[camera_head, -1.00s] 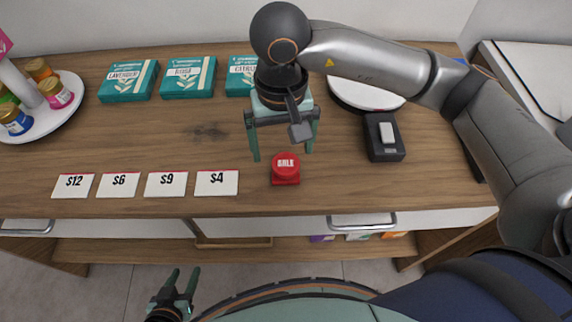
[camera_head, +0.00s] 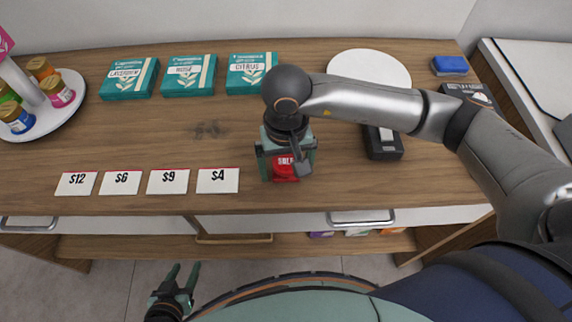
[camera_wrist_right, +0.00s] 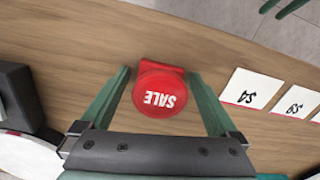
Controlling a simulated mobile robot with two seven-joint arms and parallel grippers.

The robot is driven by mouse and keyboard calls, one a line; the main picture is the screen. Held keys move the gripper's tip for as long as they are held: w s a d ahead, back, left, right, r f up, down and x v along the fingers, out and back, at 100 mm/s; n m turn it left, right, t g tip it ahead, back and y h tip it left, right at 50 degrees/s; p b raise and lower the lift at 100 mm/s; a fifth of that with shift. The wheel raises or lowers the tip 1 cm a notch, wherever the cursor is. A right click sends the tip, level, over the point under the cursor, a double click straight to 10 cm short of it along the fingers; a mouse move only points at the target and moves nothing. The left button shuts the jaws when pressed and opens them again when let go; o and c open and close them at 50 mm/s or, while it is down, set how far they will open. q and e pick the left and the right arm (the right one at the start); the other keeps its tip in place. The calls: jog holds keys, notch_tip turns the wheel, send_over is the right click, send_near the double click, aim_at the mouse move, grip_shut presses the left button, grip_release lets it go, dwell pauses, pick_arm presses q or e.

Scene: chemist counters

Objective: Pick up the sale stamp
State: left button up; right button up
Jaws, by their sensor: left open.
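The red sale stamp (camera_head: 285,168) stands on the wooden counter near its front edge, right of the $4 card. My right gripper (camera_head: 287,172) is lowered over it from above, with one finger on each side. In the right wrist view the stamp's round top (camera_wrist_right: 160,92), lettered SALE, lies between the two open green fingers (camera_wrist_right: 160,95), with small gaps on both sides. The stamp's back is partly hidden by the gripper in the head view. My left gripper (camera_head: 183,276) is open and empty, low in front of the counter.
Several price cards (camera_head: 169,181) lie left of the stamp. Teal soap boxes (camera_head: 189,76) line the back. A black device (camera_head: 384,146), a white round plate (camera_head: 368,66) and a blue sponge-like block (camera_head: 450,65) are at the right. A jar stand (camera_head: 62,106) is at the far left.

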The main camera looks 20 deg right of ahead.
aim_at(286, 162)
jog(key=c, duration=1.2)
jog(key=shift+r, duration=0.5)
notch_tip(286, 162, up, 2)
jog(key=shift+r, duration=0.25)
jog(key=s+a+r, duration=0.1)
jog(key=s+r, duration=0.3)
jog(key=s, duration=0.3)
jog(key=s+a+r+b, duration=0.1)
jog(key=s+r, duration=0.4)
jog(key=s, duration=0.2)
jog(key=shift+r, duration=0.25)
